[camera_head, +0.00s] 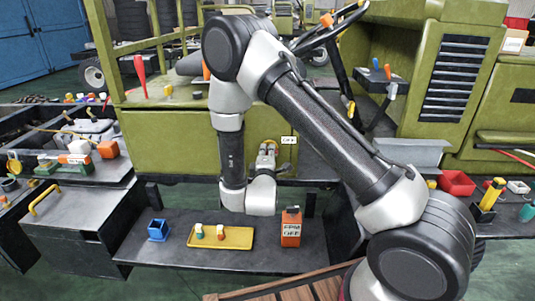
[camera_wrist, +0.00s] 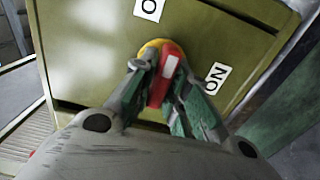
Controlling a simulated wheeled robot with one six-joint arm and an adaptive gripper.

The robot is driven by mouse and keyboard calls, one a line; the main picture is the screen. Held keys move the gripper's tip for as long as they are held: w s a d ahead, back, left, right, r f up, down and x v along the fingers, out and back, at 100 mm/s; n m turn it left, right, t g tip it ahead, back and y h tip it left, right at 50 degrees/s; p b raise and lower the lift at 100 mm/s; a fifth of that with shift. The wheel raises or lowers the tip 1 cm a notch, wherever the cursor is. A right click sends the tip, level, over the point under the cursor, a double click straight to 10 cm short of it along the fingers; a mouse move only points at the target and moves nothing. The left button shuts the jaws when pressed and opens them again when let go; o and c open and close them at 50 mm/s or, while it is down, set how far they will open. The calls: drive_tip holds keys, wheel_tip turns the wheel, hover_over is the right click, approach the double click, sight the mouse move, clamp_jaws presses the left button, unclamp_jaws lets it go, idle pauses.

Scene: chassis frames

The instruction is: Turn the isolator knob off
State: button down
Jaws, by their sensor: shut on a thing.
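The isolator knob (camera_wrist: 167,68) is a red bar with a white stripe on a round yellow base (camera_wrist: 152,47), on an olive-green panel (camera_wrist: 100,45). In the wrist view the bar stands nearly upright, its top tilted slightly right. An "ON" label (camera_wrist: 216,78) is to its right; another label (camera_wrist: 149,9), cut off after an "O", is above it. My gripper (camera_wrist: 161,78) is shut on the red bar, one finger on each side. In the head view my gripper (camera_head: 267,150) is at the green panel, beside a small white label (camera_head: 288,140); it hides the knob.
Below my gripper, a dark shelf (camera_head: 170,252) holds a yellow tray (camera_head: 235,246), a blue cup (camera_head: 158,230) and an orange box (camera_head: 291,228). A red bin (camera_head: 456,183) is at the right. A steering wheel (camera_head: 330,27) stands above the arm.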

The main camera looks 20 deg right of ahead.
drive_tip(key=c, duration=1.4)
unclamp_jaws()
drive_tip(key=shift+c, duration=0.2)
drive_tip(key=v, duration=1.2)
